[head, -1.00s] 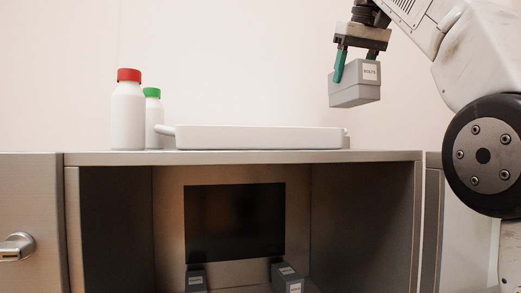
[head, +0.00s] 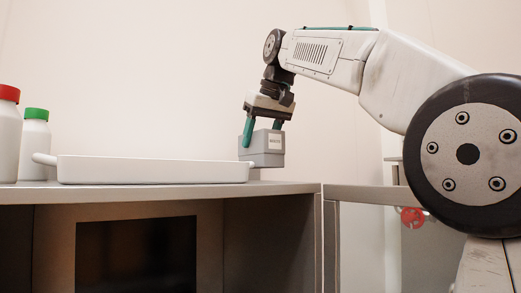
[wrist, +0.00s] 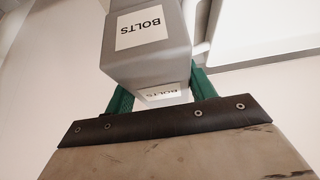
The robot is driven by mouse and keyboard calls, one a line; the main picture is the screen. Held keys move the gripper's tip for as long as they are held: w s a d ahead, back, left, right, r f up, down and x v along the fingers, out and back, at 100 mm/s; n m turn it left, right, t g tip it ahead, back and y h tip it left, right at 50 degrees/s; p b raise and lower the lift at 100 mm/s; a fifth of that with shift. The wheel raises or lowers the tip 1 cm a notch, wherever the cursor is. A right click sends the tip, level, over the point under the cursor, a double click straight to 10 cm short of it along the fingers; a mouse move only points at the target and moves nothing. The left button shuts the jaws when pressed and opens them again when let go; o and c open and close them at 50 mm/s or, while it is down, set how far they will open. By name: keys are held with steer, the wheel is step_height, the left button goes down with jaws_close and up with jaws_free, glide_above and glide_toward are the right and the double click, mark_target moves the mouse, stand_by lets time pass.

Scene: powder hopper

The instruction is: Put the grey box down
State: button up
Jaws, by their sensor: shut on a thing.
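The grey box (head: 264,147) has a white label and hangs upright under my gripper (head: 263,134) in the head view. My gripper's green fingers are shut on it from both sides. The box is at the right end of the white tray, just above the level of the cabinet top; whether its underside touches anything I cannot tell. In the wrist view the grey box (wrist: 172,50) sits between the green fingers of my gripper (wrist: 160,88), with labels reading "BOLTS".
A white tray (head: 150,172) with a handle lies on the cabinet top (head: 290,187). White bottles with a red cap (head: 9,93) and a green cap (head: 36,114) stand at the left. The cabinet top is bare right of the tray. A dark opening (head: 137,257) shows below.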

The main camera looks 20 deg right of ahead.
mark_target(261, 150)
steer(key=shift+f, duration=1.4)
steer(key=shift+f, duration=0.1)
steer(key=o, duration=1.2)
steer(key=shift+o, duration=0.2)
steer(key=v, duration=1.2)
